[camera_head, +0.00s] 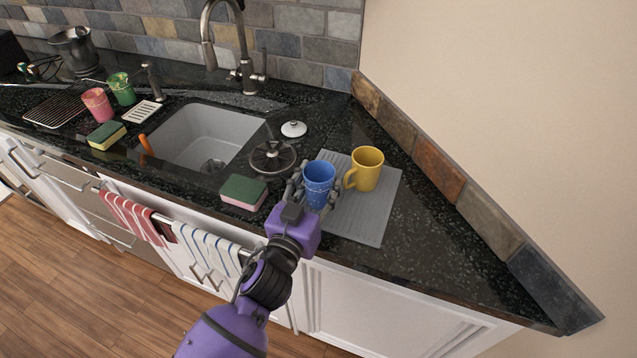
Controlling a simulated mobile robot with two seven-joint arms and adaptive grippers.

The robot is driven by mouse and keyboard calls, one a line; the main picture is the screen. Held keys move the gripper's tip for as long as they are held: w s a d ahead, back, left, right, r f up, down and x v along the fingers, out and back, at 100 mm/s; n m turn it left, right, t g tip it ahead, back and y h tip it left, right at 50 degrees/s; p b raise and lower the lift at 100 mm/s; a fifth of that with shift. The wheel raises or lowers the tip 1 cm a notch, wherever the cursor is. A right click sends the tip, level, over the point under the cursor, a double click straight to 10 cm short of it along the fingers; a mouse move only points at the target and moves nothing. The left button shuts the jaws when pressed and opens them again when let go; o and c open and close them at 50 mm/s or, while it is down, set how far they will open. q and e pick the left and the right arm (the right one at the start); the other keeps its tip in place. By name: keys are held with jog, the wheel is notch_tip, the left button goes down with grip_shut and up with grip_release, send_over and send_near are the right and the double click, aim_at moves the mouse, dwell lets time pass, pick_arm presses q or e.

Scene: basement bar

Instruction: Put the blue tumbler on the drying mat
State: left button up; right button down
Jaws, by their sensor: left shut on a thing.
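The blue tumbler (319,174) is upright over the left part of the grey drying mat (375,222). My left gripper (314,190) is shut on the tumbler, with its fingers around the sides. The gripper hides the tumbler's base, so I cannot tell whether it touches the mat. A yellow mug (368,167) stands on the mat just right of the tumbler, with its handle towards it. My right gripper is not in view.
A green and pink sponge (243,192), a dark round strainer (272,157) and a white lid (293,129) lie left of the mat. The sink (205,135) is further left. A low tiled wall edge (437,163) runs along the right. The mat's front part is clear.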

pick_arm(q)
jog(key=o, duration=0.9)
jog(key=shift+f, duration=0.15)
jog(key=o, duration=0.4)
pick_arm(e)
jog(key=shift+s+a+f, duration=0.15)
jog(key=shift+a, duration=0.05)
pick_arm(q)
jog(key=shift+r, duration=0.3)
jog(key=v, duration=0.3)
jog(key=b+v, duration=0.1)
jog(key=v, duration=0.6)
jog(key=shift+s+a+f+b, duration=0.15)
jog(key=shift+s+f+b, duration=0.1)
jog(key=shift+b, duration=0.05)
jog(key=shift+s+a+r, duration=0.2)
jog(key=shift+s, duration=0.5)
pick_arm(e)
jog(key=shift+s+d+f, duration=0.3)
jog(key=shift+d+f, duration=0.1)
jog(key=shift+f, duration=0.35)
